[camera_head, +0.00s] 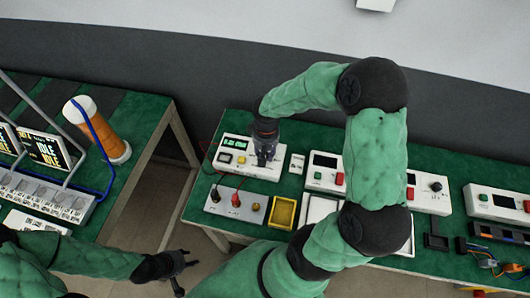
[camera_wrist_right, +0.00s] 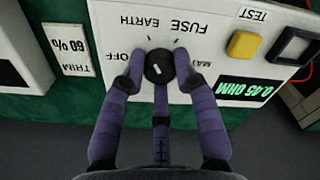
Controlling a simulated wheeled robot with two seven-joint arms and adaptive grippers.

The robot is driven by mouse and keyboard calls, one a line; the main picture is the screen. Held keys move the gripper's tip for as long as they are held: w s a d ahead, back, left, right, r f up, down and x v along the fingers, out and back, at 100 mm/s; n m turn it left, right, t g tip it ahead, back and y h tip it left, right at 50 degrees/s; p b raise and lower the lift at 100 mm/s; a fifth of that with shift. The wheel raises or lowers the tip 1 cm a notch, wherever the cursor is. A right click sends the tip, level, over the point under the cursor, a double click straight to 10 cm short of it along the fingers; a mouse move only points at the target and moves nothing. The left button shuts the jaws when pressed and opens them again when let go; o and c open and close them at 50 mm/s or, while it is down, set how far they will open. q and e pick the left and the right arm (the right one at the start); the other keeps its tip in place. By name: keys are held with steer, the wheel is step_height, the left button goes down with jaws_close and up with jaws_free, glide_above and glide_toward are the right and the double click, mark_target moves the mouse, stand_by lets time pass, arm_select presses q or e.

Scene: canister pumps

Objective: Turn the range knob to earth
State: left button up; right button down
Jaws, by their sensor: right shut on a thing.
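The white tester (camera_head: 235,168) stands on the green bench in the head view, with a lit green display. Its black range knob (camera_wrist_right: 159,67) shows in the right wrist view, with a short white mark on its face. Labels OFF, EARTH, FUSE and a partly hidden one surround it; I cannot tell for certain which one the mark points to. My right gripper (camera_wrist_right: 160,70) is shut on the knob, with purple fingers at its sides. It also shows over the tester in the head view (camera_head: 264,158). My left gripper (camera_head: 188,268) is open and empty, low over the floor gap.
The yellow TEST button (camera_wrist_right: 243,45) and display (camera_wrist_right: 243,90) are close to the fingers. A panel with red and black leads (camera_head: 222,203) and a yellow tray (camera_head: 282,212) stand in front. A left bench holds an orange cylinder (camera_head: 103,135).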

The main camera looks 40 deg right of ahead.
mark_target(266, 154)
steer(key=c, duration=0.9)
jaws_free()
steer(key=shift+c, duration=0.2)
step_height(266, 154, up, 12)
steer(key=shift+d, duration=0.15)
